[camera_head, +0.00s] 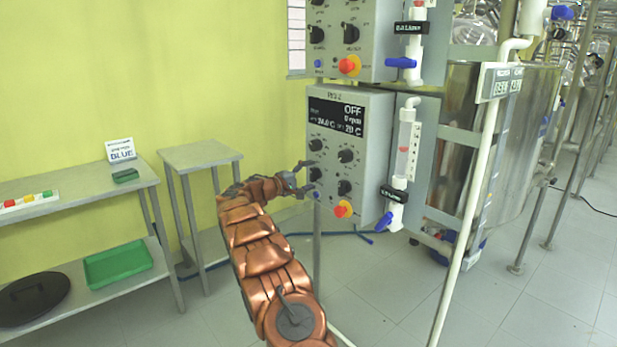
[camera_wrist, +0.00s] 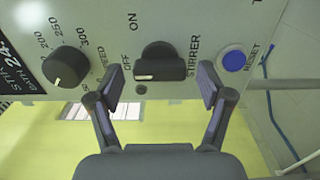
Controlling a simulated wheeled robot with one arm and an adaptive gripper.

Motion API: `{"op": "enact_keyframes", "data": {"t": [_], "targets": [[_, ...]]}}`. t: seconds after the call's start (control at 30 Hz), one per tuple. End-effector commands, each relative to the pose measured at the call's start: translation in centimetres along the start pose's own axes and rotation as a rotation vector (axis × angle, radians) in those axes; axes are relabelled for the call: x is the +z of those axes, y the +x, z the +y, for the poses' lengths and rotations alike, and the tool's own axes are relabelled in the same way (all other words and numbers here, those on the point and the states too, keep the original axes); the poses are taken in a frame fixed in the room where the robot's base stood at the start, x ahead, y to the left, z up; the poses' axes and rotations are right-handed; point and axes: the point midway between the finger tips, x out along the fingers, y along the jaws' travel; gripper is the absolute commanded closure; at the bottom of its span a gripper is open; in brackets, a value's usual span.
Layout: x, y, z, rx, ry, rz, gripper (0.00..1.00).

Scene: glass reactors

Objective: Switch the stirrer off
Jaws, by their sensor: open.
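The black stirrer knob (camera_wrist: 160,62) is on the grey panel in the wrist view, between the labels ON, OFF and STIRRER. Its white mark is at the left end of its bar, on the OFF side. My gripper (camera_wrist: 160,86) is open. Its fingers stand apart on either side of the knob, with nothing held. In the head view my gripper (camera_head: 303,178) is at the left edge of the lower control box (camera_head: 372,120), close to the stirrer knob (camera_head: 315,173). The display (camera_head: 337,117) reads OFF and 0 rpm.
The speed knob (camera_wrist: 65,66) is left of the stirrer knob and the blue reset button (camera_wrist: 234,61) right of it. A red emergency button (camera_head: 342,209) is low on the box. A second control box (camera_head: 372,62) is above. A small table (camera_head: 200,155) stands left.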

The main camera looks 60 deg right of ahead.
Motion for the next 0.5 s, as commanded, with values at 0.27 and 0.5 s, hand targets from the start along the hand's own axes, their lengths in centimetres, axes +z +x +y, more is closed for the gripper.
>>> {"op": "enact_keyframes", "data": {"t": [0.27,0.5], "targets": [[0.0,-0.3,0.0,0.000,0.001,0.000,0.21],[0.0,-3.5,0.1,0.001,-0.001,0.000,0.21]]}}
